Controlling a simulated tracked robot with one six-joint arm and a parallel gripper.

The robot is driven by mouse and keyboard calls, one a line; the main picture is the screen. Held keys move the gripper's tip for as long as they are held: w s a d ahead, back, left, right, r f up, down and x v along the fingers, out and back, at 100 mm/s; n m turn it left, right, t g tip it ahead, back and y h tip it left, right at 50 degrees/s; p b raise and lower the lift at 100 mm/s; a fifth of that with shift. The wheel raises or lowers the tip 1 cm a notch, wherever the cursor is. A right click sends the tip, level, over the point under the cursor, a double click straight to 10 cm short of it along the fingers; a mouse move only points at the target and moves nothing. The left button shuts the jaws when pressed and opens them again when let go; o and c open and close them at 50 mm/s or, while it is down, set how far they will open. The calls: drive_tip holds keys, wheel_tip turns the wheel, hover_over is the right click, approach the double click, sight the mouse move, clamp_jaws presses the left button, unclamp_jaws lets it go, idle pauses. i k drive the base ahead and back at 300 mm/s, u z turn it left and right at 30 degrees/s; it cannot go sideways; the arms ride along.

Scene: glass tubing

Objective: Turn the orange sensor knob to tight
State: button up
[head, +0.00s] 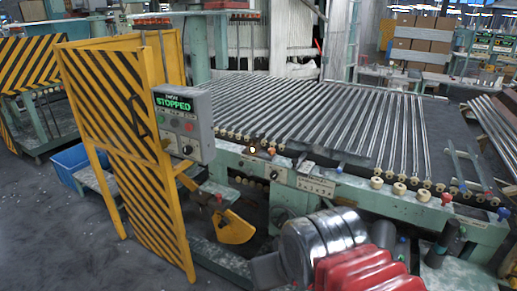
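Several small coloured knobs sit along the front rail of the green machine (345,193). A small orange-looking knob (271,151) is on the rail's left part, beside a yellow lit spot (253,150). I cannot tell which is the sensor knob, nor how tight either is. Silver rounded links and a red ribbed cover of my arm fill the lower middle, in front of the rail's lower part. My gripper's fingers do not show.
A grey control box (184,123) reads "STOPPED" in green. Yellow-black striped panels (112,100) stand at left, beside a blue bin (75,165). Glass tubes (330,115) lie in rows on the machine. A yellow curved guard (236,228) hangs low. Open grey floor (60,245) is at front left.

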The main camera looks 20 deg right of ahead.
sight(270, 151)
drive_tip(key=i, duration=0.85)
drive_tip(key=u, duration=0.05)
